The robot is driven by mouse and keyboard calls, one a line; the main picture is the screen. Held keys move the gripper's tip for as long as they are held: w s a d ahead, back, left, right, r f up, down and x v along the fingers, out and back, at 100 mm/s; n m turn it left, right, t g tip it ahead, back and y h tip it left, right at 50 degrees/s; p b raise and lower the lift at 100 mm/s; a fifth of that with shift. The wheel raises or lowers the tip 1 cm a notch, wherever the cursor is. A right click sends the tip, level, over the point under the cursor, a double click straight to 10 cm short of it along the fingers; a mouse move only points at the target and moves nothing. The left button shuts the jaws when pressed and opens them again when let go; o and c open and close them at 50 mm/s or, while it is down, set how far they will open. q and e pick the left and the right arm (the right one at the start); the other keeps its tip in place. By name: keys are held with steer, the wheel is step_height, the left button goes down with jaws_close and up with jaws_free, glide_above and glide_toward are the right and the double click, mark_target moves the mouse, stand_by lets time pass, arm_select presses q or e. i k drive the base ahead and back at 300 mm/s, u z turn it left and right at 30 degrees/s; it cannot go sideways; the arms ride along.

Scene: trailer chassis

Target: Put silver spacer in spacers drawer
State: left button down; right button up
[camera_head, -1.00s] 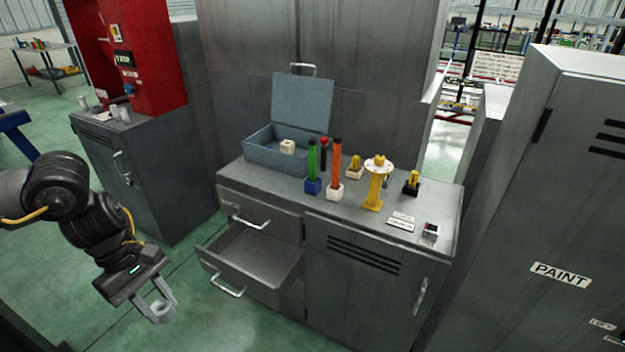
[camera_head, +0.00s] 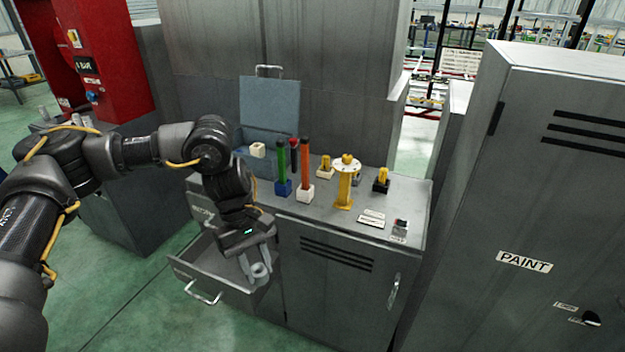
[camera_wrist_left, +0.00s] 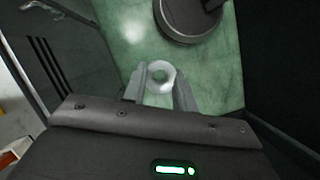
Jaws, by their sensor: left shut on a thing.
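The silver spacer (camera_head: 261,271) is a short light-grey ring. My left gripper (camera_head: 257,275) is shut on it, and the spacer also shows between the fingers in the left wrist view (camera_wrist_left: 160,88). An open lower drawer (camera_head: 205,262) sticks out of the grey cabinet; its visible inside looks empty. In the head view the gripper and spacer overlap the drawer's right part. I cannot tell how far above the drawer they are; the wrist view shows green floor behind the spacer. My forearm hides part of the upper drawer. My right gripper is not in view.
On the cabinet top (camera_head: 325,215) stand an open blue-grey box (camera_head: 268,105), green (camera_head: 282,160) and orange (camera_head: 306,165) upright rods, and a yellow stand (camera_head: 344,190). A tall grey PAINT cabinet (camera_head: 540,180) stands at right. A red machine (camera_head: 110,50) is at left.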

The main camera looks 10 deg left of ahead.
mark_target(236, 275)
steer(key=i, duration=0.95)
steer(key=z, duration=0.05)
